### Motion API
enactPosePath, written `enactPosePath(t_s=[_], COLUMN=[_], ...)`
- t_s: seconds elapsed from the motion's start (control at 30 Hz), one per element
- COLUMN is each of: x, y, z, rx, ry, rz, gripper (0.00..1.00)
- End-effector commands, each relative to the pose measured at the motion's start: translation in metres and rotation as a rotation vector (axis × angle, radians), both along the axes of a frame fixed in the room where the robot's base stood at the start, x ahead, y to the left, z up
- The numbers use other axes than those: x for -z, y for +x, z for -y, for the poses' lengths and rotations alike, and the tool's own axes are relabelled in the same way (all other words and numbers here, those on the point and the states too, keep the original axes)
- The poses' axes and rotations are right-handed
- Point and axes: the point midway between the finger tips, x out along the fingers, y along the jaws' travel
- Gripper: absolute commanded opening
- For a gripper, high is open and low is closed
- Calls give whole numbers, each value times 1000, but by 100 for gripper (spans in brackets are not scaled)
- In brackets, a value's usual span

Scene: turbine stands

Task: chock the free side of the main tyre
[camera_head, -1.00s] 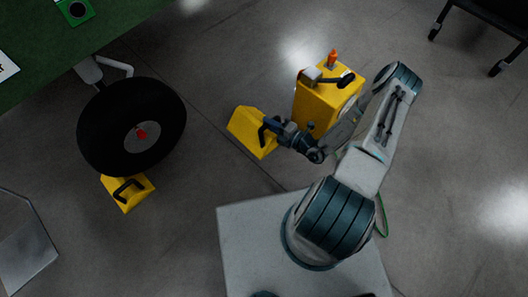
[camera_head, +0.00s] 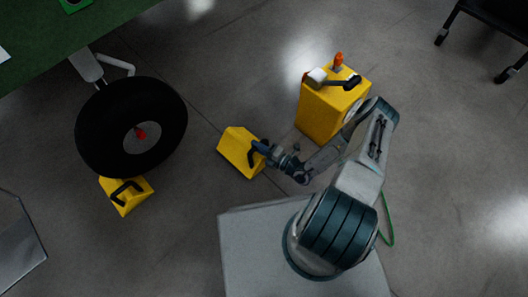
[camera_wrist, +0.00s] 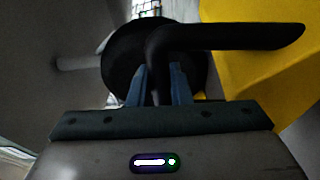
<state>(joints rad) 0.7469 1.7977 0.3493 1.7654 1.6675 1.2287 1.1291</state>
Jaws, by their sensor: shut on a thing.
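The main tyre (camera_head: 108,125) is a black wheel with a grey hub and a red centre, at the left in the head view. It also shows behind my fingers in the wrist view (camera_wrist: 120,62). One yellow chock (camera_head: 133,201) with a black handle sits against its lower side. A second yellow chock (camera_head: 236,148) is to the right of the tyre, with a clear gap between. My gripper (camera_head: 262,149) is shut on this chock's black handle; the handle (camera_wrist: 240,37) and yellow body (camera_wrist: 240,75) fill the upper right of the wrist view. Whether the chock touches the floor is unclear.
A yellow box (camera_head: 328,108) with an orange knob and a lever stands right of the held chock. A green surface (camera_head: 60,38) spans the upper left. A dark wheeled cart (camera_head: 490,25) is at the upper right. Bare floor lies between tyre and held chock.

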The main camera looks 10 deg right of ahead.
Motion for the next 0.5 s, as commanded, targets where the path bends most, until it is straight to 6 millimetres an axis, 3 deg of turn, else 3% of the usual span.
enactPosePath(t_s=[0.5], x=[15], y=[60], z=[-40], rx=[-1], ry=[2], rz=[6], gripper=[0])
